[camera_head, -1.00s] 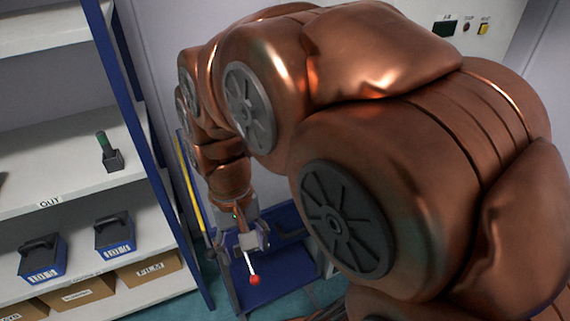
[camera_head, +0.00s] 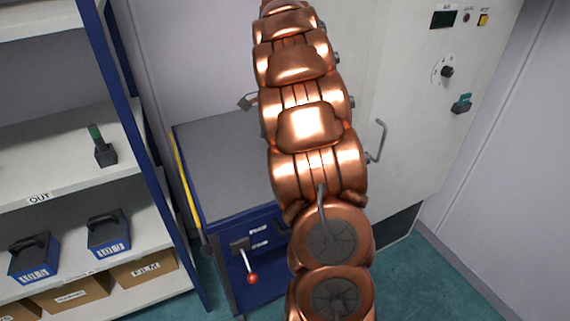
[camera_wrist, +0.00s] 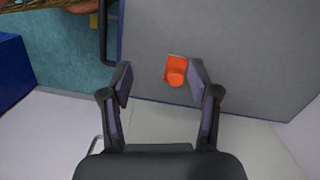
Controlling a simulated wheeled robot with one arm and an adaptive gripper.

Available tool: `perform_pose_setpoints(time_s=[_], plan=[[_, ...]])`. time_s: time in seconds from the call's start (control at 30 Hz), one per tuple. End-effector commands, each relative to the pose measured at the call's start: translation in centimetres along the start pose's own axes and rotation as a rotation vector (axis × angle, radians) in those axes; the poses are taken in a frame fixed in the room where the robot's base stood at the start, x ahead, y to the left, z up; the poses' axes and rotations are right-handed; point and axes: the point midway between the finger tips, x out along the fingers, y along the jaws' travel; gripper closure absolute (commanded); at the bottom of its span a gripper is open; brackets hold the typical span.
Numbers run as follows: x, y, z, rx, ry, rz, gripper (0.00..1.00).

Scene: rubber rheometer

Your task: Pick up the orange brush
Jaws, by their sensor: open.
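The orange brush (camera_wrist: 176,72) shows in the wrist view as a small orange block with a rounded end, on the grey top (camera_wrist: 238,60). My gripper (camera_wrist: 160,82) is open and empty. Its fingers straddle the picture's middle, and the brush shows between the fingertips, closer to the right one. I cannot tell how high the fingers are above it. In the head view my arm hides the brush and most of my gripper.
The blue cabinet with a grey top (camera_head: 215,150) has a red-knobbed lever (camera_head: 252,278) in front. A white shelf unit (camera_head: 60,175) stands left, holding a green-handled tool (camera_head: 103,147) and blue boxes (camera_head: 108,233). A pale machine (camera_head: 425,130) stands right, behind my arm.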

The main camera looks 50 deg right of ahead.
Motion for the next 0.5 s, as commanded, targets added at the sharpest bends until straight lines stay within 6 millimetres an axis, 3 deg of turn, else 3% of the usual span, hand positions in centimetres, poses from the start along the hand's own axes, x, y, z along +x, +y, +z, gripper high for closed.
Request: perform_pose_setpoints(time_s=[0.03, 0.2, 0.33, 0.5], plan=[[0.6, -0.5, -1.8, 0.045, -0.004, -0.01, 0.39], [1.6, -1.5, -5.7, 0.164, -0.023, -0.032, 0.39], [2.0, -1.8, -7.2, 0.213, -0.034, -0.04, 0.39], [2.6, -1.9, -7.8, 0.231, -0.037, -0.044, 0.39]])
